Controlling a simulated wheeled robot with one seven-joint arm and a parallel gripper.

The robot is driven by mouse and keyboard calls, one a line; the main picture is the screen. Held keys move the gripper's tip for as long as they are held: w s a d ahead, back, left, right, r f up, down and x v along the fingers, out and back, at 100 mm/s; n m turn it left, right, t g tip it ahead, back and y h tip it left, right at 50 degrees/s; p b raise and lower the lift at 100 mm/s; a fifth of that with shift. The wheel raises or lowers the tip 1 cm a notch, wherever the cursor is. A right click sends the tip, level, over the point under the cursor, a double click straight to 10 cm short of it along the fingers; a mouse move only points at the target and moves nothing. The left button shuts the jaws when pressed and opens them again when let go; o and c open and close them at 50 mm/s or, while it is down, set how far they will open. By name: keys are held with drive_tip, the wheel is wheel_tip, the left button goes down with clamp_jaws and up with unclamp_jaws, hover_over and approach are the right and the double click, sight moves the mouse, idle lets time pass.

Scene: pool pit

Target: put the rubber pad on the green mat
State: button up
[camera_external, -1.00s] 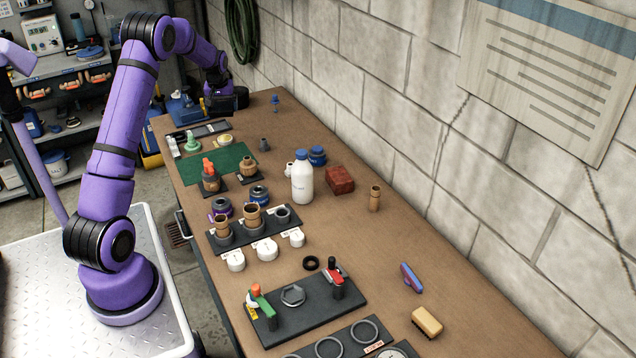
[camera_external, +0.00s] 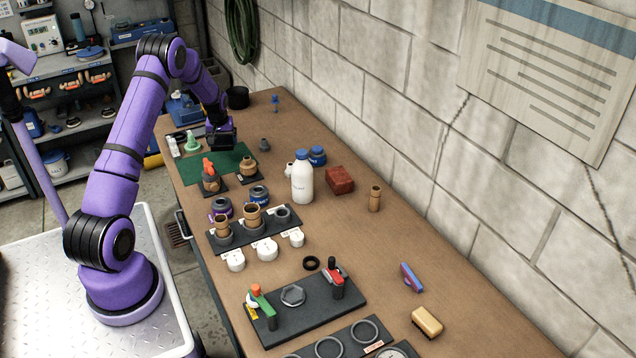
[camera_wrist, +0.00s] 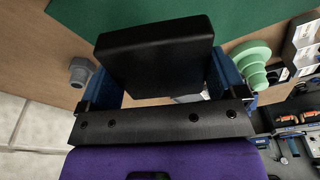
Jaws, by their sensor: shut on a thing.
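The rubber pad (camera_wrist: 155,52) is a flat black slab in the wrist view, held between the two blue fingers of my gripper (camera_external: 222,140). The gripper is shut on it. The green mat (camera_external: 192,172) lies toward the far end of the bench in the external view, and my gripper hangs over its far right part. The mat also shows at the top of the wrist view (camera_wrist: 240,14), partly behind the pad. The pad looks held above the surface; the exact gap cannot be told.
A light green stepped cone (camera_wrist: 252,62) and a grey fitting (camera_wrist: 80,72) flank the gripper. An orange-topped part (camera_external: 209,172) and a brown part (camera_external: 249,167) stand at the mat's near edge. A black round thing (camera_external: 237,97) stands farther back. A white bottle (camera_external: 302,180) stands nearer.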

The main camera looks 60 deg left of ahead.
sight(226, 159)
drive_tip(key=shift+f, duration=3.05)
drive_tip(key=shift+f, duration=0.1)
drive_tip(key=o, duration=0.7)
drive_tip(key=shift+o, duration=0.2)
drive_tip(key=r, duration=0.4)
drive_tip(key=d+r, duration=0.1)
drive_tip(key=r, duration=0.7)
drive_tip(key=shift+s+d, duration=0.3)
